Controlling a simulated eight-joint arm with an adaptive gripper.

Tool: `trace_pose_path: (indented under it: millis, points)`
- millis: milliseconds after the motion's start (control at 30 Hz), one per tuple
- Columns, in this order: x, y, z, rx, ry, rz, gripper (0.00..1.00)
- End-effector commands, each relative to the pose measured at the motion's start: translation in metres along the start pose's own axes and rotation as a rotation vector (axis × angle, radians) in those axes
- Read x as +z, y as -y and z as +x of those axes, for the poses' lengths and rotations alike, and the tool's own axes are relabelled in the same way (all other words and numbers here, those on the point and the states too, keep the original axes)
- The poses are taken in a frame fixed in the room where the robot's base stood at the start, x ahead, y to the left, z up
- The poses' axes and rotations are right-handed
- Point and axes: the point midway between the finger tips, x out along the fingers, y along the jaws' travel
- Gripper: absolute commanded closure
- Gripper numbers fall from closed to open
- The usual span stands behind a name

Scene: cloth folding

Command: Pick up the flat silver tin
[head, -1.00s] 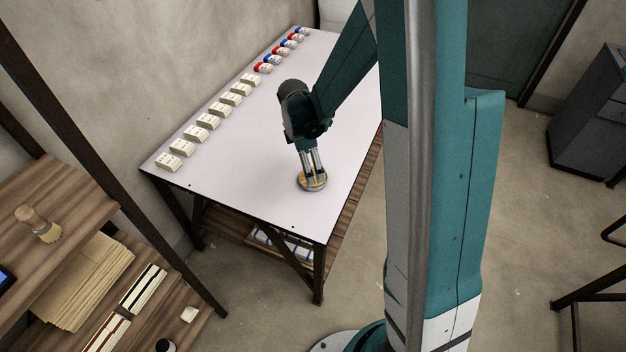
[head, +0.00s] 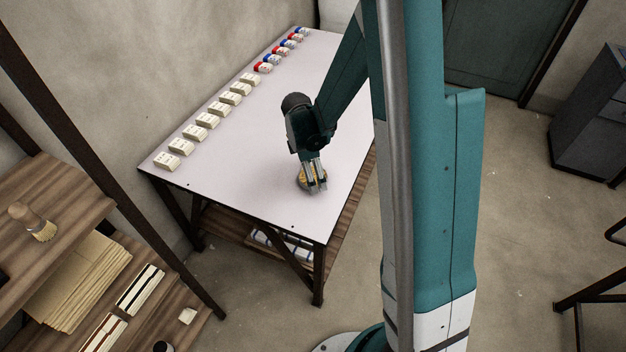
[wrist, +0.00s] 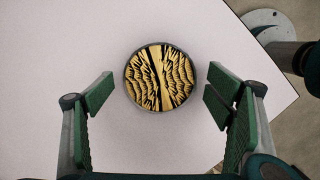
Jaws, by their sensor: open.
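The flat round tin (wrist: 160,77) lies on the white tabletop, with a gold and black patterned top and a thin dark silver rim. In the wrist view it sits between and a little beyond the two green fingers of my gripper (wrist: 157,92), with a gap on each side. In the head view my gripper (head: 316,188) is low over the tin (head: 301,180) and hides part of it. The fingers are open and hold nothing.
The white table (head: 240,150) has a row of cream blocks (head: 208,121) and small red, blue and white items (head: 264,67) along its far left edge. The tabletop around the tin is clear. The table's front corner is close to the tin.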

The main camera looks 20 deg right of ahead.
Motion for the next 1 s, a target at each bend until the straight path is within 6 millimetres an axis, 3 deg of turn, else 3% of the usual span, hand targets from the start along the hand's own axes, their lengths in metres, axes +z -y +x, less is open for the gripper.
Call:
trace_pose_path:
  millis: [567, 833, 1000]
  points:
    - [0.0002, 0.0, 0.001, 0.0, 0.0, 0.001, 0.2]
    - [0.0002, -0.0001, 0.001, 0.0, 0.0, 0.001, 0.55]
    - [0.0002, -0.0001, 0.0009, 0.0, 0.0, 0.001, 0.55]
